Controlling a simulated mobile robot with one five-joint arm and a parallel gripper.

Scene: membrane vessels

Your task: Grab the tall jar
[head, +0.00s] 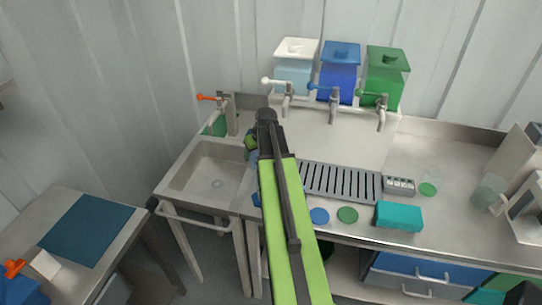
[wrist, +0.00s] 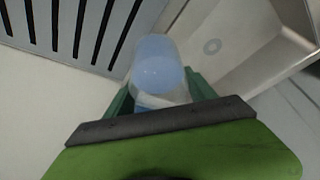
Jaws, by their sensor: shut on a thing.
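The tall jar (wrist: 158,68) shows in the wrist view as a clear, pale-blue vessel seen nearly end-on. My gripper (wrist: 160,95) is shut on it, with a green finger on each side. In the head view my arm reaches away to the counter, and my gripper (head: 251,142) is by the right edge of the sink. There the jar is mostly hidden behind my arm. I cannot tell whether its base touches the counter.
The sink (head: 212,178) is left of my gripper, and a slotted drain grate (head: 340,183) is to its right. White, blue and green tanks (head: 341,80) with taps stand behind. A teal box (head: 398,217) and coloured discs (head: 347,215) lie near the front edge.

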